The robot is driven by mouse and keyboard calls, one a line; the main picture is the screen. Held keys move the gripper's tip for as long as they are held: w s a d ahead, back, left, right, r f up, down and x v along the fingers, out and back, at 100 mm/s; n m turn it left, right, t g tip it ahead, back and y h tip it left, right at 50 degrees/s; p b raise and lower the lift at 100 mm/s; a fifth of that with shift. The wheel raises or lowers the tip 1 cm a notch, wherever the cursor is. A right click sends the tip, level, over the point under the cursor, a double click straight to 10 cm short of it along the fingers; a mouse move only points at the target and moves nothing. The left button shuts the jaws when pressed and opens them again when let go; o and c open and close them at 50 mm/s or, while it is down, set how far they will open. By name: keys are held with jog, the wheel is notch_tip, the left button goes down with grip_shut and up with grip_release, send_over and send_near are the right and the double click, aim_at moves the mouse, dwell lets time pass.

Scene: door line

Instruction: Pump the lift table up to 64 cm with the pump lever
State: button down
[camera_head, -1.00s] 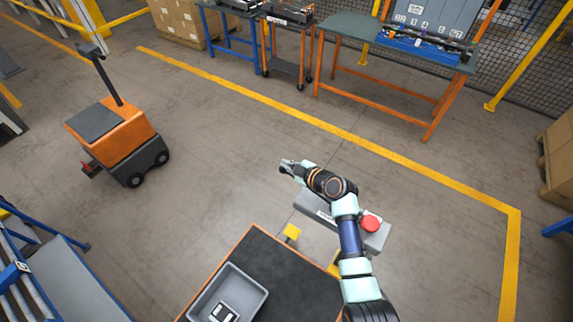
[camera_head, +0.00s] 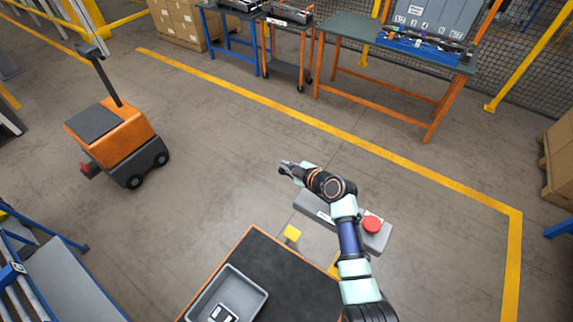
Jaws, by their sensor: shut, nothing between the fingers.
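The lift table (camera_head: 290,275) is at the bottom centre, with a dark top and orange edges. A grey bin (camera_head: 243,284) with a small dark and white item in it stands on the table. A yellow block (camera_head: 292,233) shows just beyond the table's far edge. It may be the end of the pump lever, but I cannot tell. My gripper (camera_head: 284,167) is shut and empty, above and beyond the yellow block and apart from it. My arm hides part of the area to the right of the table. No height reading is legible.
A grey box with a red button (camera_head: 372,224) is partly behind my arm. An orange cart (camera_head: 112,133) stands at the left. A workbench (camera_head: 335,27) and cartons stand at the back. The floor between is clear, crossed by a yellow line (camera_head: 290,108).

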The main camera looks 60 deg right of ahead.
jog(key=shift+w+f+b, duration=0.25)
jog(key=shift+f+b, duration=0.5)
jog(key=shift+b, duration=0.2)
jog(key=shift+w+f+b, duration=0.25)
jog(key=shift+f+b, duration=0.5)
jog(key=shift+b, duration=0.2)
dwell(1.4)
dwell(0.4)
jog(key=shift+s+a+r+p, duration=0.1)
jog(key=shift+s+r+p, duration=0.3)
jog(key=shift+r+p, duration=0.6)
jog(key=shift+s+d+r+p, duration=0.1)
jog(key=shift+s+r+p, duration=0.4)
jog(key=shift+r, duration=0.75)
jog(key=shift+s+a+r+p, duration=0.1)
jog(key=shift+s+r+p, duration=0.25)
jog(key=shift+r+p, duration=0.65)
jog(key=shift+r, duration=0.25)
jog(key=r+p, duration=0.1)
jog(key=s+r+p, duration=0.1)
jog(key=r, duration=0.1)
jog(key=r+p, duration=0.1)
jog(key=shift+s+a+r, duration=0.1)
jog(key=shift+s+r, duration=0.15)
jog(key=shift+s, duration=0.1)
